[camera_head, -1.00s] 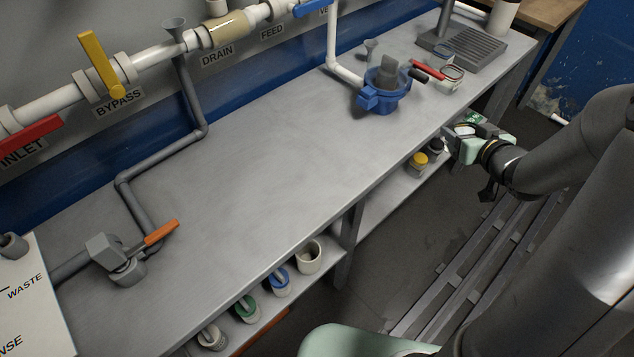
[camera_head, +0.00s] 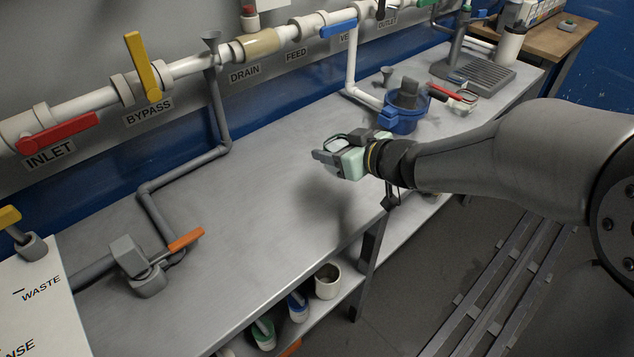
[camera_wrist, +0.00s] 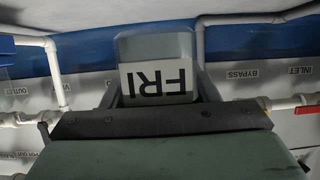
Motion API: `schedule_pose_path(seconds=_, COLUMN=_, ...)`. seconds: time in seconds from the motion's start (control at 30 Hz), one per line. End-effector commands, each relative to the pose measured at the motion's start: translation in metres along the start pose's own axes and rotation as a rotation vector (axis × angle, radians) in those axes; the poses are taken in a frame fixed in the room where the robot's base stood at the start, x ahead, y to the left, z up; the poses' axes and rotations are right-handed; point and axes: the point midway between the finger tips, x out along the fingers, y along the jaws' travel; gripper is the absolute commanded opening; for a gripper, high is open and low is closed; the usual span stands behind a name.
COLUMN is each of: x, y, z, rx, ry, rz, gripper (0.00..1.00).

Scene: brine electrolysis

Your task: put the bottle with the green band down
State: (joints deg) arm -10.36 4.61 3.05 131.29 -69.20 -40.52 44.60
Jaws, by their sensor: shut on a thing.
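My gripper (camera_head: 333,148) is above the middle of the grey bench, and its shadow falls on the benchtop below. In the wrist view, my gripper (camera_wrist: 157,90) is shut on a pale grey-white object (camera_wrist: 157,48) with large dark letters on its face. I take this to be the bottle with the green band, though no green band shows on it. In the head view it is mostly hidden by the fingers and the pale green gripper body. It appears clear of the bench.
The benchtop (camera_head: 235,235) is bare left of my gripper. A blue pump-like unit (camera_head: 402,112) stands close behind and right. An orange-handled valve (camera_head: 150,270) is at front left. Pipes run along the wall. A white cup (camera_head: 328,282) and green- and blue-ringed containers sit on the shelf below.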

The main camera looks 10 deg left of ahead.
Motion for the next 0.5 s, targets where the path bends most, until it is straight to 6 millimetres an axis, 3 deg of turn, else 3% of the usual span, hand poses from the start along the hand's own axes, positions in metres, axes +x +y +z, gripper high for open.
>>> schedule_pose_path(seconds=0.03, x=0.012, y=-0.007, z=0.014, rx=0.002, ry=-0.002, rz=-0.004, gripper=0.27)
schedule_pose_path(seconds=0.1, x=0.021, y=-0.013, z=0.020, rx=0.002, ry=-0.001, rz=-0.003, gripper=0.27)
schedule_pose_path(seconds=0.37, x=0.037, y=-0.024, z=0.031, rx=0.002, ry=0.000, rz=-0.001, gripper=0.27)
schedule_pose_path(seconds=0.5, x=0.048, y=-0.027, z=0.051, rx=0.003, ry=-0.003, rz=-0.001, gripper=0.27)
